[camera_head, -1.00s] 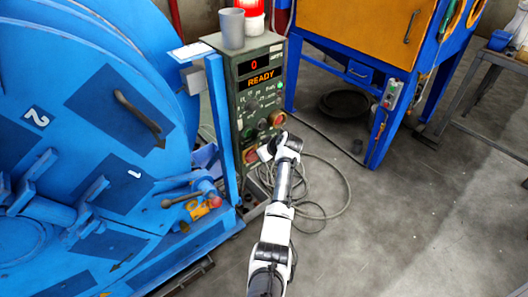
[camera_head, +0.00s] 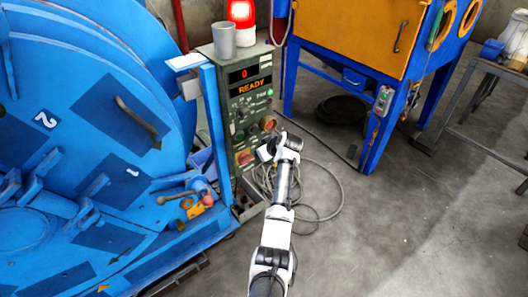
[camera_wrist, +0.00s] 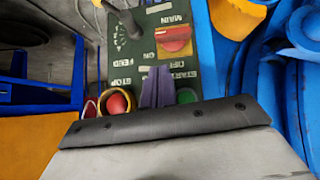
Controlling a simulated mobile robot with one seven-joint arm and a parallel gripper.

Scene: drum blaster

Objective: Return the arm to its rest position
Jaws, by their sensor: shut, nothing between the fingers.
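My arm (camera_head: 277,232) reaches up from the bottom middle of the head view, bent at its joints. Its end, my gripper (camera_head: 266,151), is beside the lower front of the green control panel (camera_head: 246,101). In the wrist view the closed fingers (camera_wrist: 158,88) stand in front of the panel, empty. The panel appears upside down there, with a red button (camera_wrist: 115,103) in a yellow ring, a green button (camera_wrist: 187,96) and a red switch (camera_wrist: 173,40) around the fingers. Whether the fingers touch the panel cannot be told. The panel display (camera_head: 250,74) reads "0" and "READY".
The blue drum machine (camera_head: 75,130) fills the left. A grey cup (camera_head: 224,40) and a red beacon (camera_head: 241,12) stand on the panel. A blue-and-orange cabinet (camera_head: 350,35) is behind right. A coiled cable (camera_head: 325,185) lies beside the arm. Floor (camera_head: 400,230) at right is clear.

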